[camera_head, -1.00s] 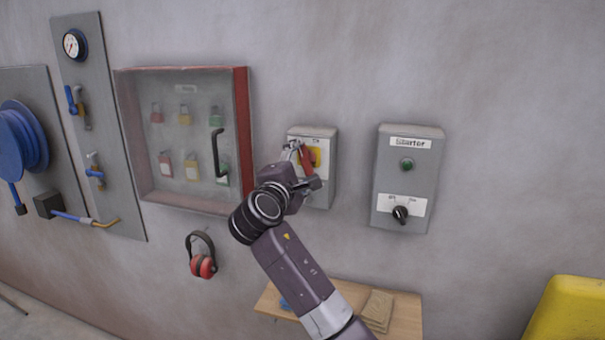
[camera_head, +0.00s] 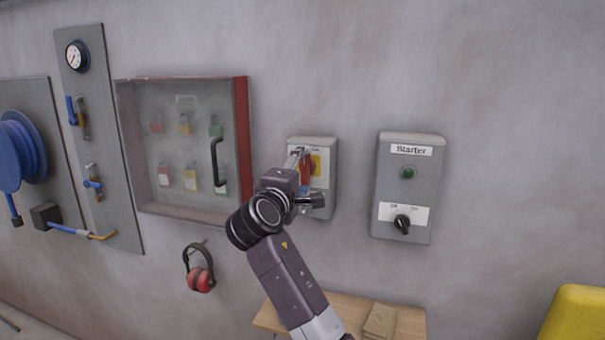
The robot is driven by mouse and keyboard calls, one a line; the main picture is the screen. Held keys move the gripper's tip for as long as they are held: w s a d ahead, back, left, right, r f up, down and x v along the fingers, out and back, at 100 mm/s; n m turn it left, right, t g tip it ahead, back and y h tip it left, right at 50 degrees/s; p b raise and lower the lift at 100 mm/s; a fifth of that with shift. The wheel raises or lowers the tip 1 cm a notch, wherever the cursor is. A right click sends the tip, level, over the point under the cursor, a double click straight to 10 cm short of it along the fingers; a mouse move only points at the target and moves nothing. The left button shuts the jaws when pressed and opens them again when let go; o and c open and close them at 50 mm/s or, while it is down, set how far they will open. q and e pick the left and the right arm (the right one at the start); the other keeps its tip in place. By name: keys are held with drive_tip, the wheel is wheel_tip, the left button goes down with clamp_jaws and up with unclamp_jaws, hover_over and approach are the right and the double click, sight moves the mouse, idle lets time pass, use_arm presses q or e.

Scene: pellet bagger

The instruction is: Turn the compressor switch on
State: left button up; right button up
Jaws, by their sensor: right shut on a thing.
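The switch box (camera_head: 329,180) is a grey wall box with a white plate, a yellow square and a red handle (camera_head: 306,166). Its lettering is too small and too covered to read. My right gripper (camera_head: 305,178) is at the front of this box, shut on the red handle, which stands close to upright. The gripper hides the lower left of the box and part of the handle. My left gripper is not in view.
A grey Starter box (camera_head: 434,190) with a green button and a black knob hangs at the right. A red-framed lock cabinet (camera_head: 241,130) is close on the left. Red ear muffs (camera_head: 200,279) hang below it. A wooden shelf (camera_head: 345,312) is under my arm.

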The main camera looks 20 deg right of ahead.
drive_tip(key=o, duration=1.2)
drive_tip(key=shift+c, duration=0.2)
drive_tip(key=v, duration=1.2)
